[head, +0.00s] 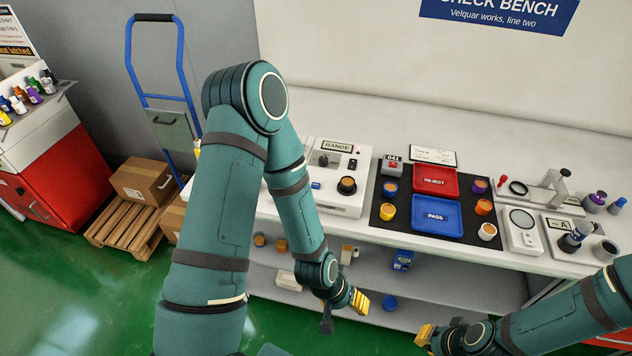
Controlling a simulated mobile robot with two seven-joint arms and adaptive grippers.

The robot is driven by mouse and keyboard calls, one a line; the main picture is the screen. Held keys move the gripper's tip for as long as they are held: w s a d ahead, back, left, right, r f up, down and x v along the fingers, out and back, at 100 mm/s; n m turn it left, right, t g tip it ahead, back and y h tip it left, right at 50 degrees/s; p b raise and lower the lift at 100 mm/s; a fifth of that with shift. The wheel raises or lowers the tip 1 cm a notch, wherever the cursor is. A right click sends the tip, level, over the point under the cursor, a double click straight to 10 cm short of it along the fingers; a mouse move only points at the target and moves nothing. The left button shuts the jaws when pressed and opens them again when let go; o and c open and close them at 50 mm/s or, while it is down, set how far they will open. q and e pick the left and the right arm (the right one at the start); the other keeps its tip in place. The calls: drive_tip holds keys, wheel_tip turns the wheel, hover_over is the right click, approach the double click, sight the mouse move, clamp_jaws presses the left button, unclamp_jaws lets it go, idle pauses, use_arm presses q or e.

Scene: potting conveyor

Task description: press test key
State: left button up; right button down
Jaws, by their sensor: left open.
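A white instrument (322,190) marked RANGE stands on the bench. It has a dark knob, small dark controls and a cup with orange contents (347,186) on its top. I cannot read which control is a test key, and my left arm hides part of the instrument's left side. My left gripper (342,311) is open and empty, in front of the bench and below its top, apart from the instrument. My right gripper (438,336) is low at the bottom right, also clear of the bench top; its finger gap is not clear.
A dark mat bears a red REJECT tray (436,172), a blue PASS tray (437,228), several small cups and a counter box (392,166). A round-dial device (522,231) and a stand (546,190) are to the right. A lower shelf holds small items.

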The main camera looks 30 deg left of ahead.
use_arm(q)
clamp_jaws()
idle(1.4)
